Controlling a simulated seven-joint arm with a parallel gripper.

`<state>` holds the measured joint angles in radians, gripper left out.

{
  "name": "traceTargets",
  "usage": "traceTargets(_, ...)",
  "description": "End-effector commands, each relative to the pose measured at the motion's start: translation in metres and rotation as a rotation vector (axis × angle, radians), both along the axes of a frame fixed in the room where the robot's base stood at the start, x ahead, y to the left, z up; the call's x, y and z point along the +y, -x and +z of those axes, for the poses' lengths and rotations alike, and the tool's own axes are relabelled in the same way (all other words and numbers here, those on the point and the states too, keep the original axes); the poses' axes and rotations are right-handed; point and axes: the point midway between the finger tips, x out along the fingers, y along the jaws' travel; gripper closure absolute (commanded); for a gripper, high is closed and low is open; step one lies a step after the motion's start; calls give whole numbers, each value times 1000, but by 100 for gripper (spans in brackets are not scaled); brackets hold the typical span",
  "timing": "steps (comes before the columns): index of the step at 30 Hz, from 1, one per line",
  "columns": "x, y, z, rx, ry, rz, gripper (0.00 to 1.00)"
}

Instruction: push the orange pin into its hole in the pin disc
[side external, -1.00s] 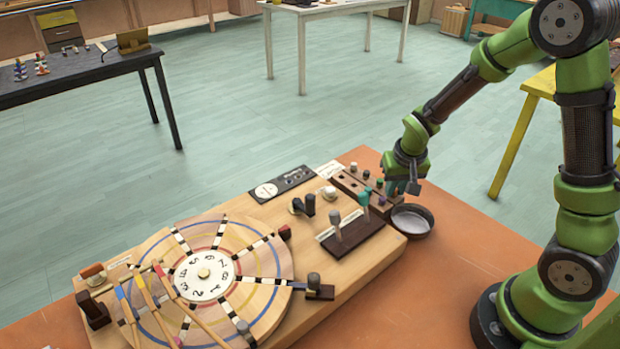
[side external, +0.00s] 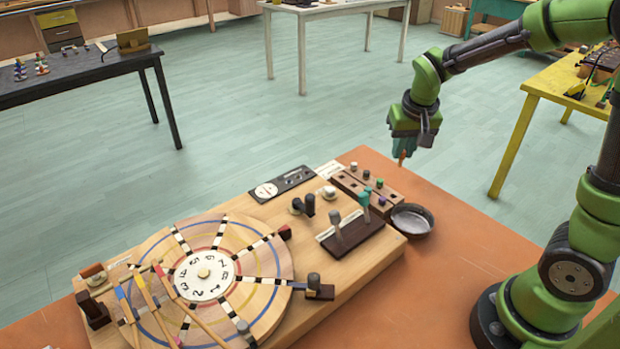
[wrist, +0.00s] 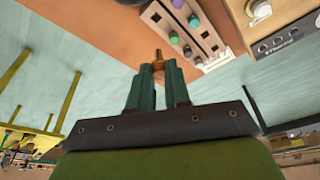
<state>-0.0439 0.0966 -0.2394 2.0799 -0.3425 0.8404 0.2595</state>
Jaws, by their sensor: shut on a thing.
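The pin also shows between the teal fingertips in the wrist view (wrist: 158,56). The pin disc (side external: 265,290) is the large round wooden disc with coloured rings, dark-and-light striped spokes and a white numbered centre, at the front left of the base. My gripper is well apart from the disc. I cannot make out the pin's hole.
A pin rack (side external: 352,184) with several coloured pins stands near a dark round bowl (side external: 411,220). Upright levers (side external: 337,226) stand between the rack and the disc. Several thin sticks (side external: 145,300) reach over the disc's left side. The air above the base is clear.

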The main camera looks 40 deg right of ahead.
Motion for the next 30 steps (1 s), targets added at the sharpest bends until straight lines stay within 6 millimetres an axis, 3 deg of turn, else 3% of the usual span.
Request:
traceTargets(3,0,-1,29,-8,1,1,100)
traceTargets(11,0,-1,78,-6,0,1,100)
traceTargets(17,31,-19,79,0,0,161,100)
traceTargets(23,81,-42,79,-1,-1,396,100)
traceTargets(26,118,-55,78,0,-3,561,100)
traceTargets(30,184,-68,76,-2,-5,839,100)
